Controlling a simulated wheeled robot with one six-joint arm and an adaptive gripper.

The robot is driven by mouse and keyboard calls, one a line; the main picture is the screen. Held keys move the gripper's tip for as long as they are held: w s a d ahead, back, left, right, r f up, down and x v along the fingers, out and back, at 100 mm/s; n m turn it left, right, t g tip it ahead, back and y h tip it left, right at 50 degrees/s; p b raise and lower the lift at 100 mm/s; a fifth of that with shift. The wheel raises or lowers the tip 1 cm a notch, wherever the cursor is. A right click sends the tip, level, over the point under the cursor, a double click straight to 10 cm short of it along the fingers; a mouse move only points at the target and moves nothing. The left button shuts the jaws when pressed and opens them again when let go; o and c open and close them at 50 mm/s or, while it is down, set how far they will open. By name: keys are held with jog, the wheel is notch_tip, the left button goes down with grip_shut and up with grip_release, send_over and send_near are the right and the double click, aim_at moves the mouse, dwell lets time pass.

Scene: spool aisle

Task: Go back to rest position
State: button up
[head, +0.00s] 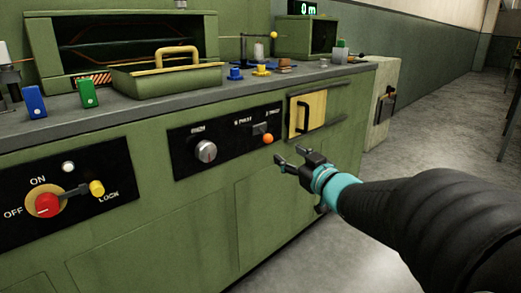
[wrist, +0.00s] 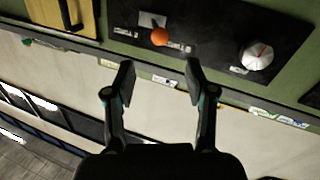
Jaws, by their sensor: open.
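My gripper (head: 288,158) is open and empty in front of the green machine (head: 245,225), at the right end of its black control panel. In the wrist view its two fingers (wrist: 160,82) stand apart with nothing between them. An orange-tipped switch (head: 267,139) sits on the panel just above and left of the gripper; it also shows beyond the fingers in the wrist view (wrist: 160,37). A silver knob (head: 205,151) is farther left on the same panel. I cannot tell that the gripper touches anything.
A yellow door with a black handle (head: 307,115) is close above the gripper. A red rotary switch (head: 46,205) and yellow lock knob (head: 97,188) are at left. Blue (head: 34,102) and green (head: 87,93) blocks stand on the worktop. The floor (head: 440,135) at right is clear.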

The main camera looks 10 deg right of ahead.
jog(key=s+d+f+m+g+h, duration=0.5)
jog(key=d+f+g+h, duration=0.1)
jog(key=d+f+h, duration=0.4)
jog(key=s+a+f+m+g+y+p, duration=0.1)
jog(key=s+g+p, duration=0.15)
jog(key=s, duration=0.35)
jog(key=s+a+f+m+g+p, duration=0.1)
jog(key=s+a+g, duration=0.15)
jog(key=s, duration=0.35)
jog(key=s+a+r+n+y+p, duration=0.1)
jog(key=s+a+r+y+p, duration=0.2)
jog(key=s+a+r+p, duration=0.2)
jog(key=s+a+r, duration=0.3)
jog(key=s+a, duration=0.1)
jog(key=s, duration=0.1)
jog(key=shift+s+a+g, duration=0.2)
jog(key=shift+s+g, duration=0.1)
jog(key=shift+s, duration=0.05)
dwell(0.6)
